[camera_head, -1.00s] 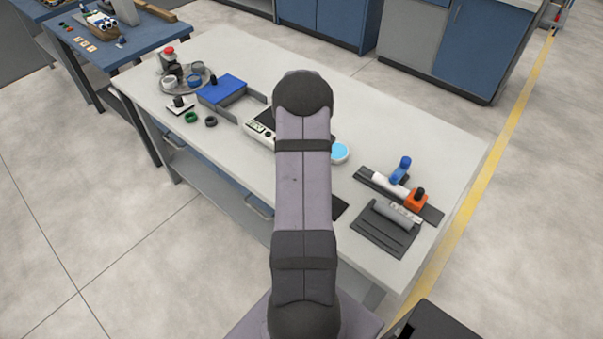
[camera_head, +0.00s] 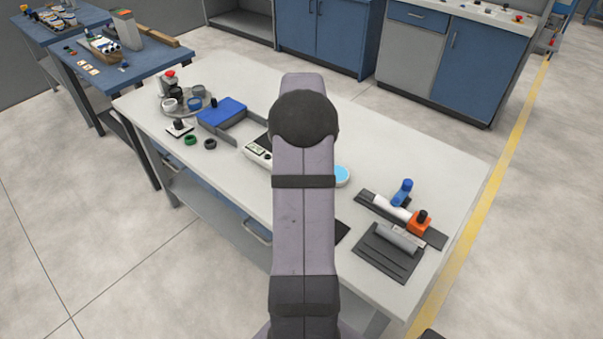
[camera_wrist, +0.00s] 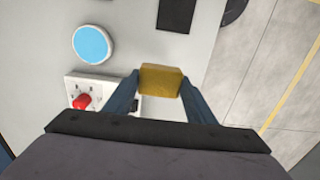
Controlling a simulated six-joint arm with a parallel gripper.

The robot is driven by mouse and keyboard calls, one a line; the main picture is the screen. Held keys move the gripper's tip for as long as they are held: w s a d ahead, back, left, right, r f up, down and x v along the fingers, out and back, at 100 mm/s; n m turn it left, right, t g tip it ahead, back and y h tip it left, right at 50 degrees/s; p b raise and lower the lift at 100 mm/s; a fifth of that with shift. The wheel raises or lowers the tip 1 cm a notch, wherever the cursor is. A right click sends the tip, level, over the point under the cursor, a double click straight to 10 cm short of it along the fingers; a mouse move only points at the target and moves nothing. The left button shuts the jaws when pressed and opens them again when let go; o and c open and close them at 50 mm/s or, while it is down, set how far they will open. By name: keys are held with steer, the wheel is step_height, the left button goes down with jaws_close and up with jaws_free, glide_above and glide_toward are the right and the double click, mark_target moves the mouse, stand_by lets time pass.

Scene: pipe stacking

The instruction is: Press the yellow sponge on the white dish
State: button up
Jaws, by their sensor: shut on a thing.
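The yellow sponge (camera_wrist: 160,80) is a small block held between the two blue fingers of my gripper (camera_wrist: 158,86) in the wrist view. The fingers are shut on its sides. The white dish is round with a light blue inside (camera_wrist: 94,45); it lies up and left of the sponge in the wrist view, apart from it. The head view shows the dish (camera_head: 342,175) partly behind my arm. My gripper and the sponge are hidden behind my arm in the head view.
A white box with a red knob (camera_wrist: 80,102) is left of my gripper in the wrist view. A dark rail with blue and orange parts (camera_head: 405,210) and a grey slotted plate (camera_head: 385,255) are at the table's right. A blue box (camera_head: 222,112) is at left.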

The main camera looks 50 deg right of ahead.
steer(key=shift+c, duration=1.4)
steer(key=shift+w+d+r+p, duration=0.15)
steer(key=shift+d+p, duration=0.2)
steer(key=shift+d, duration=0.3)
steer(key=s+d+p, duration=0.2)
steer(key=d+p, duration=0.5)
steer(key=d, duration=0.7)
steer(key=shift+s+f+p, duration=0.2)
steer(key=shift+f+p, duration=0.15)
steer(key=shift+f, duration=0.05)
steer(key=shift+d+f, duration=0.1)
steer(key=shift+f+b, duration=1.9)
steer(key=shift+f, duration=1)
steer(key=shift+f+b, duration=0.65)
steer(key=shift+b, duration=0.1)
steer(key=shift+r, duration=0.15)
